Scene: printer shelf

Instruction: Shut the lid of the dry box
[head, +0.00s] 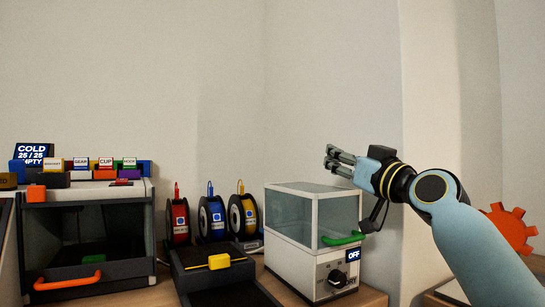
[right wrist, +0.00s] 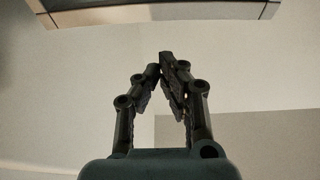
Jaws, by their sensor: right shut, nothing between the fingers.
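The dry box (head: 292,262) is a white box with a glazed upper part, standing on the bench right of centre in the head view. Its glazed lid (head: 315,189) lies flat on top, and I see no clear gap under it. A green handle (head: 343,239) is on the front, beside a panel reading OFF and a dark knob. My right gripper (head: 331,156) is above the box's right side, apart from it, pointing left. Its fingers are shut and empty; the tips meet in the right wrist view (right wrist: 163,66). My left gripper is not in view.
A printer with an orange handle (head: 68,282) stands at the left. Red, blue and yellow spools (head: 212,218) stand behind a dark device with a yellow block (head: 219,262). An orange gear (head: 510,228) is at the right. Air above the box is otherwise free.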

